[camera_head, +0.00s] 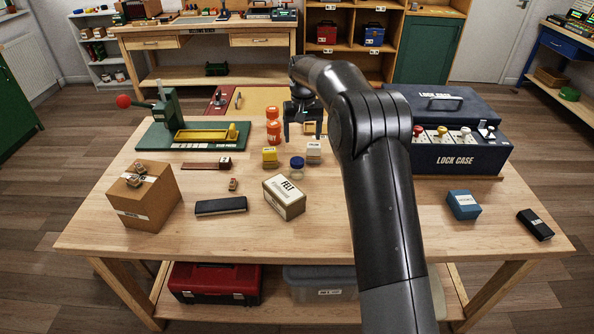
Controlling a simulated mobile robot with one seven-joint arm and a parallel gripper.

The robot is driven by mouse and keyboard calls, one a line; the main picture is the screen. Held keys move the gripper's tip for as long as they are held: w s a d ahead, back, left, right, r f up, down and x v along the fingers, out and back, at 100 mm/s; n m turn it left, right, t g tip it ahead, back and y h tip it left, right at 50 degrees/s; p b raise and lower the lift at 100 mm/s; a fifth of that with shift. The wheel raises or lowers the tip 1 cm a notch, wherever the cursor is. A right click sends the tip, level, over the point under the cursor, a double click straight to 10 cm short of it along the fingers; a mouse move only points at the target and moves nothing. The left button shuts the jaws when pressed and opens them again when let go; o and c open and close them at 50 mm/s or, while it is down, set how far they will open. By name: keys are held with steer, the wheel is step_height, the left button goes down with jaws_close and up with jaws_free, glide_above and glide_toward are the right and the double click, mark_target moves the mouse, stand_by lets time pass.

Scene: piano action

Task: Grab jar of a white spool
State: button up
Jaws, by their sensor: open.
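My gripper (303,135) hangs open and empty over the back middle of the wooden table, fingers pointing down. A small dark blue round container, perhaps a jar (297,168), stands in front of and below it. A small white labelled block (314,153) stands just right of that container, near the right finger. Two orange jar-like containers (273,132) stand close to the left of my gripper, one behind the other. I cannot make out a white spool or read what any jar holds.
A yellow-topped block (270,158) and a FELT box (284,196) stand nearby. A green press (170,110) and a cardboard box (142,195) are at left. The dark LOCK CASE (458,145) is at right. My arm hides part of the table.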

glide_above(297, 161)
steer(key=shift+g, duration=0.3)
step_height(297, 161, down, 6)
steer(key=shift+s+a+r, duration=0.1)
steer(key=shift+s, duration=0.05)
step_height(297, 161, down, 11)
steer(key=shift+r, duration=0.1)
steer(key=shift+c, duration=0.5)
steer(key=c, duration=1)
steer(key=shift+r, duration=0.1)
